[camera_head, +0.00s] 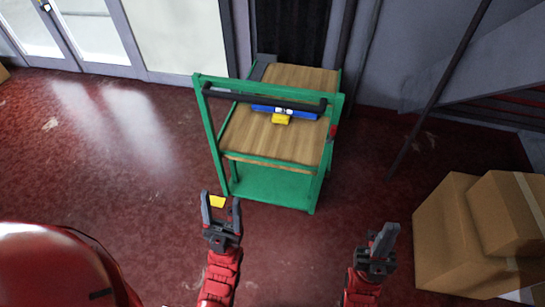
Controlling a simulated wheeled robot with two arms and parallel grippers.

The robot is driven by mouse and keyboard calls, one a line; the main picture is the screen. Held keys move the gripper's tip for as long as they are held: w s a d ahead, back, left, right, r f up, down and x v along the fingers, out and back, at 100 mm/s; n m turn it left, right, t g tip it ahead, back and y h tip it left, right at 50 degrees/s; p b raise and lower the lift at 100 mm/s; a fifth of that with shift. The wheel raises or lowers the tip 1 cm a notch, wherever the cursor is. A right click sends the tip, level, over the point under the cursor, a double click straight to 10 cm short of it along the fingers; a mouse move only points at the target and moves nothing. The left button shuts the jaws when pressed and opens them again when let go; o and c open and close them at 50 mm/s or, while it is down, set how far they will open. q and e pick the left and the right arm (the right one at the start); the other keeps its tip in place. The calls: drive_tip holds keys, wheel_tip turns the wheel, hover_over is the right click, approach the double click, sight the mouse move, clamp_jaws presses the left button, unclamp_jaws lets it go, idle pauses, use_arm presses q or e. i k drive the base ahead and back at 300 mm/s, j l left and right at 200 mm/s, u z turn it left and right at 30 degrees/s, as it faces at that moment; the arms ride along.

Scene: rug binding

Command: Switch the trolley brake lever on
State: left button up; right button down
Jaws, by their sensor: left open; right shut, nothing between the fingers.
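A small yellow piece (217,202) shows between the fingers of my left gripper (221,197), near the trolley's lower front left corner. I cannot tell what it belongs to. My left gripper is open. My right gripper (386,234) is shut and empty, in front and right of the trolley.
A blue object (299,113) and a yellow block (281,119) are on the trolley's wooden shelf. Cardboard boxes (458,232) stand at the right. A grey wall and glass doors (100,38) are behind. The red floor left of the trolley is clear.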

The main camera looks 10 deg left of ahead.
sight(333, 128)
drive_tip(key=i+l, duration=0.25)
drive_tip(key=l, duration=0.15)
drive_tip(key=i+l, duration=0.55)
drive_tip(key=l, duration=0.25)
